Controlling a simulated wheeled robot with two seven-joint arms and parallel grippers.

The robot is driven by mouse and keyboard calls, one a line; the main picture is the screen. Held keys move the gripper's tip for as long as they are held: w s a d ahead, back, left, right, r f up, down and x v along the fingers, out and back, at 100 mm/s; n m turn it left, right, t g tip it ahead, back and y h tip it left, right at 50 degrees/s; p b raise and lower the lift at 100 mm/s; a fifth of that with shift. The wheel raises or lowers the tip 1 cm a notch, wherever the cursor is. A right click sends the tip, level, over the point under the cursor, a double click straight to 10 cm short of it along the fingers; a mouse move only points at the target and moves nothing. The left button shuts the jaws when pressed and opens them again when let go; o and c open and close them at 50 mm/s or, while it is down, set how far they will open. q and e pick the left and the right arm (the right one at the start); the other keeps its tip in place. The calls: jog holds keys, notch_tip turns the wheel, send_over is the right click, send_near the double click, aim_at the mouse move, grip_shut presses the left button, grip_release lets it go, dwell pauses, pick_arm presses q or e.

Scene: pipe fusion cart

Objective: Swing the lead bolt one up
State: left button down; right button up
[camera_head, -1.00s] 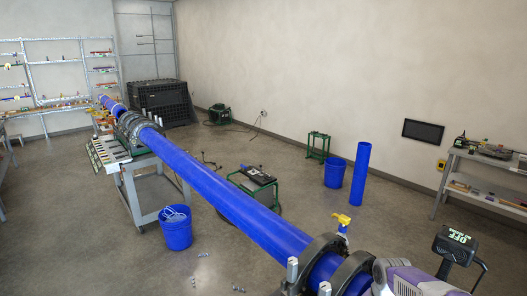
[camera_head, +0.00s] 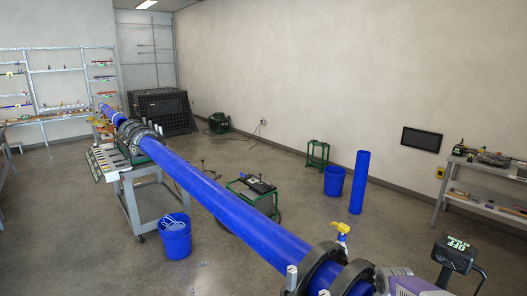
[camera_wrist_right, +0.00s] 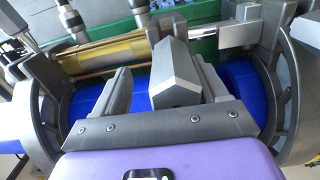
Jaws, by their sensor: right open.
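A long blue pipe (camera_head: 225,205) runs from the far cart to the near clamp. Dark clamp rings (camera_head: 318,272) go around its near end. Silver bolts stand at them, one upright (camera_head: 291,277) at the left ring and one partly cut off at the bottom edge. I cannot tell which is lead bolt one. My right gripper (camera_head: 382,281) is beside the near ring, partly out of frame. In the right wrist view its jaws (camera_wrist_right: 147,72) are apart, with nothing seen between them, over the blue pipe between two rings. Two bolts (camera_wrist_right: 71,17) (camera_wrist_right: 139,9) show beyond. My left gripper is out of view.
A brass-coloured cylinder (camera_wrist_right: 105,58) and a silver rod (camera_wrist_right: 222,34) lie between the rings, close to my right jaws. A scanner-like device with a lit display (camera_head: 456,249) stands at right. A blue bucket (camera_head: 174,238) is on the floor at left.

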jog(key=shift+w+d, duration=0.15)
jog(key=shift+w, duration=0.45)
jog(key=shift+w+d+f, duration=0.15)
jog(key=shift+w+f, duration=0.1)
jog(key=shift+w, duration=0.2)
jog(key=shift+w+d+f, duration=0.1)
jog(key=shift+w+f, duration=0.1)
jog(key=shift+w, duration=0.25)
jog(key=shift+s+a+r, duration=0.15)
jog(key=shift+s+r, duration=0.1)
jog(key=shift+s+a+r+p, duration=0.1)
jog(key=shift+s+r+p, duration=0.1)
jog(key=shift+r+p, duration=0.6)
jog(key=shift+w+r+p, duration=0.15)
jog(key=shift+r+p, duration=0.5)
jog(key=shift+r, duration=0.15)
pick_arm(q)
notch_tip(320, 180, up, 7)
jog(key=p, duration=0.4)
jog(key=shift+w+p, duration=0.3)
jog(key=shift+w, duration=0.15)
pick_arm(e)
notch_tip(320, 180, up, 6)
jog(key=shift+f, duration=0.1)
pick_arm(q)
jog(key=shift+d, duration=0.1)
pick_arm(e)
jog(key=shift+f, duration=0.15)
